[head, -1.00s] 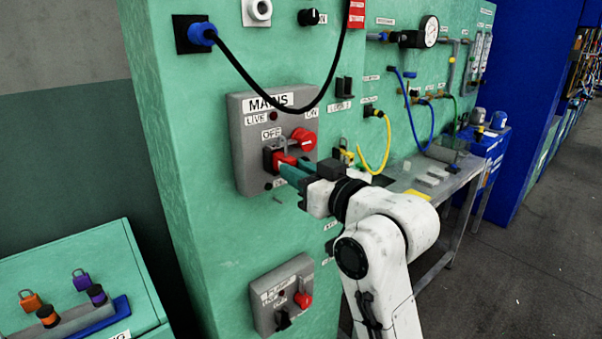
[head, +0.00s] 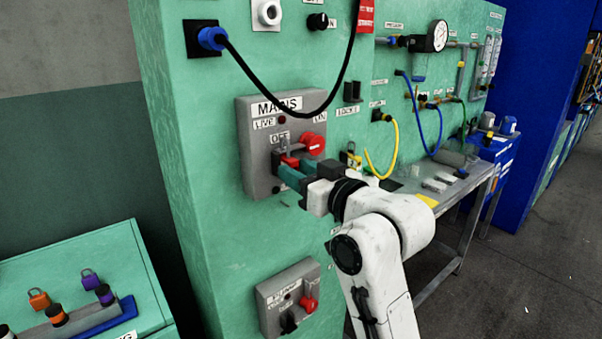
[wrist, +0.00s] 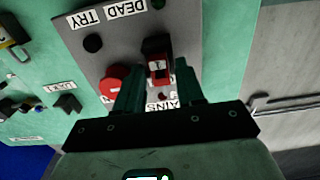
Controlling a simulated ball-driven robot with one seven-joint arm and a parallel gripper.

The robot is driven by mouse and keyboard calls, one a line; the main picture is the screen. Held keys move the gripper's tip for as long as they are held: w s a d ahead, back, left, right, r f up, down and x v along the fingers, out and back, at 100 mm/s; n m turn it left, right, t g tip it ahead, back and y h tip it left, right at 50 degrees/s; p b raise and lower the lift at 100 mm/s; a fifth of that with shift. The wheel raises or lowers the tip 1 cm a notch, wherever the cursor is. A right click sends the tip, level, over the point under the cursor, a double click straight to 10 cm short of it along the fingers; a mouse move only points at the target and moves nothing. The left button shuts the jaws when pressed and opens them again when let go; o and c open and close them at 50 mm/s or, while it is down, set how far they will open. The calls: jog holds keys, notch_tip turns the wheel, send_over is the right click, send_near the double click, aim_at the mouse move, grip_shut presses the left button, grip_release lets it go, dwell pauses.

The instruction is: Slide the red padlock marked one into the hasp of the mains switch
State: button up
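The grey mains switch box (head: 252,182) is on the green panel in the head view, with a red rotary knob (head: 312,144) and a dark hasp area left below it. The red padlock marked 1 (wrist: 158,71) is between the two fingers of my gripper (wrist: 158,72) in the wrist view, right at the switch. My gripper (head: 288,171) appears shut on its sides. In the head view only a little of the red padlock (head: 290,161) shows above the fingers. Whether its shackle is through the hasp I cannot tell.
A pump switch box (head: 265,312) is lower on the panel. A black cable (head: 262,86) hangs across the top of the mains box. A yellow hose (head: 391,160) loops to the right. Orange and purple padlocks (head: 39,299) are on a stand at lower left.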

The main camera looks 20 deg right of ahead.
jog(key=shift+o, duration=1)
jog(key=shift+f, duration=0.1)
jog(key=shift+s+d, duration=0.1)
jog(key=shift+s, duration=0.05)
jog(key=b+v, duration=0.1)
jog(key=v, duration=0.9)
jog(key=shift+s, duration=0.25)
jog(key=s+d+f+m+g+h, duration=0.15)
jog(key=s+f+g, duration=0.25)
jog(key=f, duration=0.9)
jog(key=s+d+f+m+g+h, duration=0.1)
jog(key=s+f+g+h, duration=0.2)
jog(key=f, duration=0.9)
jog(key=s+d+f+g, duration=0.1)
jog(key=s+f+g, duration=0.3)
jog(key=s+f, duration=0.5)
jog(key=s+d+f+m+g+h, duration=0.1)
jog(key=s+d+f+g, duration=0.1)
jog(key=s+f+g, duration=0.3)
jog(key=s+f, duration=0.4)
jog(key=s, duration=0.6)
jog(key=shift+s+d+f, duration=0.15)
jog(key=shift+s+f, duration=0.15)
jog(key=shift+s, duration=0.05)
